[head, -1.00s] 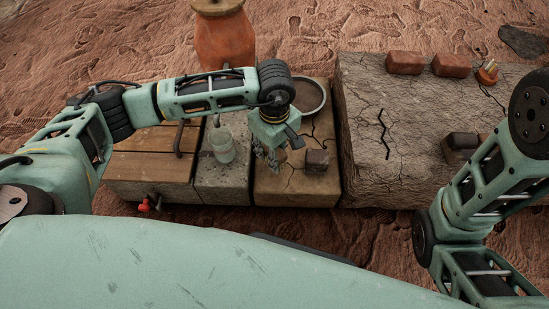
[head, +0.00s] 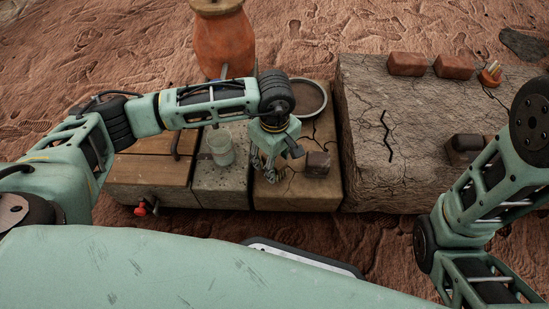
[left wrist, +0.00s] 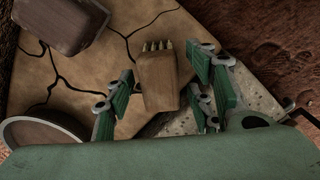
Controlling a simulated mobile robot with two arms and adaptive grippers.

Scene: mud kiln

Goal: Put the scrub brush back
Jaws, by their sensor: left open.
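The scrub brush (left wrist: 158,82), a brown wooden block with pale bristles at one end, shows in the left wrist view above the cracked tan slab. My left gripper (head: 268,168) is open, with its green fingers on either side of the brush. I cannot tell whether they touch it. In the head view the gripper and wrist hide the brush. My right arm shows at the right edge of the head view, but its gripper is out of frame.
A dark brown block (head: 318,164) sits on the slab just right of the left gripper. A round pan (head: 325,98) lies behind it, and a glass (head: 221,150) stands to the left. A large cracked stone block (head: 365,165) bears bricks (head: 406,64) and a small orange pot (head: 490,76).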

